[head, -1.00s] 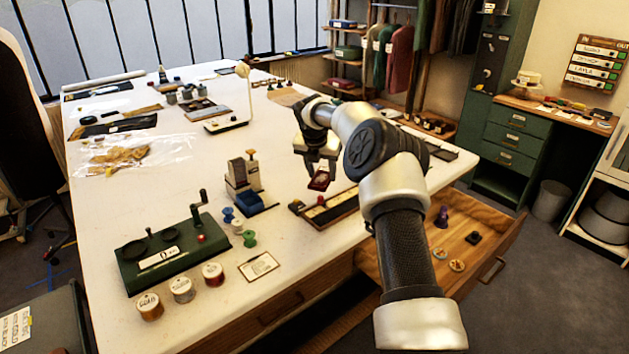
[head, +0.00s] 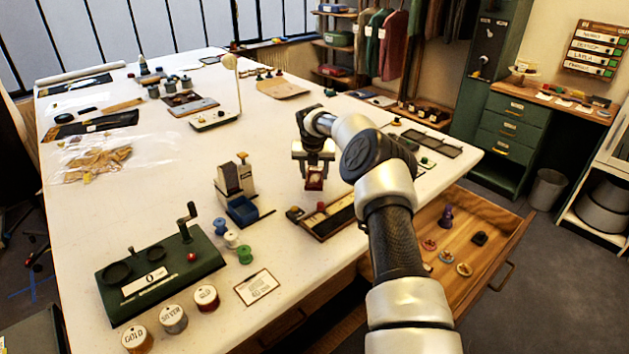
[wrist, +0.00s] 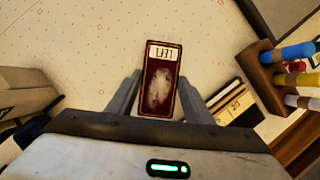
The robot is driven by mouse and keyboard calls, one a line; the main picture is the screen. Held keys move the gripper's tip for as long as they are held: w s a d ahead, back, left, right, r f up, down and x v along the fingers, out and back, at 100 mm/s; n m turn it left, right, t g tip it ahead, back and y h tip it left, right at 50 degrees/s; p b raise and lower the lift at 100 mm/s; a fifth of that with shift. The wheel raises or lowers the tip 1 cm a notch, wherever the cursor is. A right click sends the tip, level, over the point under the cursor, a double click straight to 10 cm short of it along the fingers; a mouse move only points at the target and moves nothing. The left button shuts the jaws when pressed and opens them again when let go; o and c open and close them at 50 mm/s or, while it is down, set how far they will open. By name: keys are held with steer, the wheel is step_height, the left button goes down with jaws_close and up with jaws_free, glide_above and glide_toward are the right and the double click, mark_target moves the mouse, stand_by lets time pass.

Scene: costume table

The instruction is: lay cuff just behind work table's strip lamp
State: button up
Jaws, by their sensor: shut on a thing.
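The cuff (head: 314,184) is a small dark red flat piece with a gold edge. In the wrist view the cuff (wrist: 159,92) shows a white label reading LEFT and a pale worn patch. My gripper (head: 314,172) is shut on it, one finger on each side, and holds it above the white work table (head: 150,205).
A dark tray (head: 322,222) lies near the cuff, with a stamp-like block (head: 235,182) to its left. Behind the lamp are a grey-brown board (head: 190,105) and small jars. Clear white table lies between gripper and lamp.

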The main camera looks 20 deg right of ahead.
mark_target(315, 178)
steer(key=shift+f, duration=1.5)
steer(key=shift+f, duration=0.15)
steer(key=o, duration=1.1)
steer(key=shift+o, duration=0.2)
steer(key=v, duration=1.2)
